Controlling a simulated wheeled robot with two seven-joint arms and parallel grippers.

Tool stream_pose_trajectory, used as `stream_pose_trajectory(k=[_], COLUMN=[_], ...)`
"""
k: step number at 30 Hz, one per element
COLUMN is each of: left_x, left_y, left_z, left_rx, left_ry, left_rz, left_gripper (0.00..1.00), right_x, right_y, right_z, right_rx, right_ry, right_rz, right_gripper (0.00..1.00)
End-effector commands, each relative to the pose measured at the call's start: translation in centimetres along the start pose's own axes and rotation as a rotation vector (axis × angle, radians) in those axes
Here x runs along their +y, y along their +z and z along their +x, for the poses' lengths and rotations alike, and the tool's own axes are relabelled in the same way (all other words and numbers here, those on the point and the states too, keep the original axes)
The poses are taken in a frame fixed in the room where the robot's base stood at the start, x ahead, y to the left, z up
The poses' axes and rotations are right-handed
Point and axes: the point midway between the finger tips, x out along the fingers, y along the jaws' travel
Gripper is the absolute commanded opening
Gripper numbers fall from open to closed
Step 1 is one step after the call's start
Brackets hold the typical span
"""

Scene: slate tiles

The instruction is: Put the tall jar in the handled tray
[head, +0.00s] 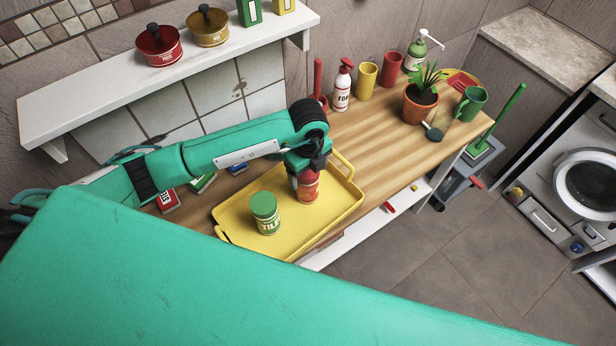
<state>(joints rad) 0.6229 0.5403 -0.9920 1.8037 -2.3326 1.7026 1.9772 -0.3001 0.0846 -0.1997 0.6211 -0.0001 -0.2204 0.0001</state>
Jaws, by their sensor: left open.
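The handled tray (325,228) is yellow and lies on the wooden counter, with a raised handle at each end. An orange-red jar (308,188) with a pale label stands upright in its far right part. A jar with a green lid (265,213) and cream label stands upright in its near left part. Which one is the tall jar, I cannot tell for sure. My left gripper (306,172) points down at the top of the orange-red jar, with open fingers at its lid. The fingers and wrist hide most of that lid. My right gripper is not in view.
A plant pot (419,104), a pump bottle (342,88), cups and a green mug (470,103) stand on the counter's right. Small boxes (168,201) lie left of the tray. A white shelf (110,82) with pots hangs above. Bare counter (385,150) lies right of the tray.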

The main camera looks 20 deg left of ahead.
Motion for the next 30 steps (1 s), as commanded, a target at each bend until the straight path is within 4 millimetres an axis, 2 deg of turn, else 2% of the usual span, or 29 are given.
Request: stream_pose_trajectory(k=[3,12,18,30], left_x=[-0.2,-0.1,0.0,0.0], left_y=[0.1,0.0,0.0,0.0], left_z=[-2.4,-7.8,-8.9,-9.0], left_rx=[-0.002,-0.002,-0.001,-0.001], left_ry=[-0.007,-0.004,0.000,0.000], left_rz=[0.001,-0.001,-0.001,-0.001], left_gripper=[0.77,0.77,0.77,0.77], right_x=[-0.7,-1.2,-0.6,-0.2], right_y=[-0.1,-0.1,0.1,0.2], right_z=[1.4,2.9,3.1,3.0], right_rx=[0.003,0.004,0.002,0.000], right_ry=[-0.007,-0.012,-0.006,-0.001], right_rz=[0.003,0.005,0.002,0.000], right_gripper=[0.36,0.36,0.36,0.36])
